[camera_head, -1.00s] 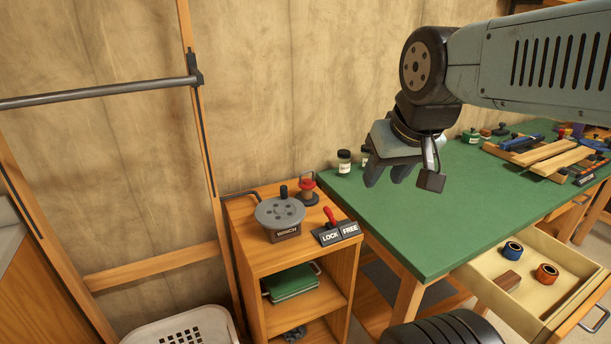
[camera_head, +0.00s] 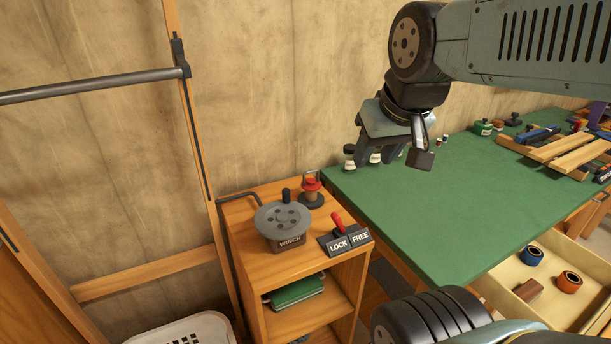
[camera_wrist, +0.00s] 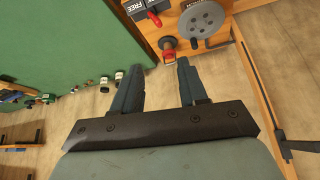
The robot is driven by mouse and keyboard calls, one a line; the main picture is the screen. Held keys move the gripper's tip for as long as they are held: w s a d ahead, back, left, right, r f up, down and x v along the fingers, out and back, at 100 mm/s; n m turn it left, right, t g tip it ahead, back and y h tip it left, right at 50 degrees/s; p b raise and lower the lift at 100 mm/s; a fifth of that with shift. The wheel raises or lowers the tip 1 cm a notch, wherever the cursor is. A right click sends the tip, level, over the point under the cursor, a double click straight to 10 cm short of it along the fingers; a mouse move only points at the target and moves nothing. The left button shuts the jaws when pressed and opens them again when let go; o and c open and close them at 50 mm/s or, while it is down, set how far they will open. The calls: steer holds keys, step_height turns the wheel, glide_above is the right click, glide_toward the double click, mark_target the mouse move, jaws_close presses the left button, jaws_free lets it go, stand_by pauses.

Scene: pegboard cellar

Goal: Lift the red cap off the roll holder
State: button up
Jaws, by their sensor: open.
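The red cap (camera_head: 311,184) sits on top of the roll holder (camera_head: 311,201), which has a dark base and stands at the back right of the small wooden cabinet's top. A thin wire loop rises above the cap. My gripper (camera_head: 377,160) is open and empty, up and to the right of the cap, in front of the wall and the green bench's back edge. In the wrist view, the red cap (camera_wrist: 168,54) shows just beyond the gap between my open fingertips (camera_wrist: 159,65), apart from them. The cap hides part of the holder there.
A grey winch (camera_head: 283,222) with a crank knob stands left of the holder. A red-handled lock/free lever (camera_head: 342,234) stands in front. Small jars (camera_head: 349,157) stand at the bench's back left. The green bench top (camera_head: 430,210) is largely clear; a drawer (camera_head: 500,282) is open below.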

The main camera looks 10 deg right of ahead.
steer(key=shift+a, duration=0.2)
steer(key=shift+o, duration=1.2)
steer(key=shift+w, duration=0.15)
steer(key=shift+o, duration=0.7)
steer(key=shift+w+r, duration=0.15)
steer(key=shift+w, duration=0.15)
steer(key=o, duration=0.7)
steer(key=w+g, duration=0.1)
steer(key=w, duration=0.7)
steer(key=shift+r+y, duration=0.3)
steer(key=shift+r, duration=0.1)
steer(key=g, duration=0.5)
glide_above(311, 180)
steer(key=shift+m, duration=0.3)
steer(key=f, duration=2.3)
steer(key=shift+w+f, duration=0.2)
steer(key=shift+w, duration=0.1)
steer(key=shift+s+f, duration=0.2)
steer(key=shift+f, duration=1.2)
steer(key=shift+s+f, duration=0.15)
steer(key=shift+f, duration=1.25)
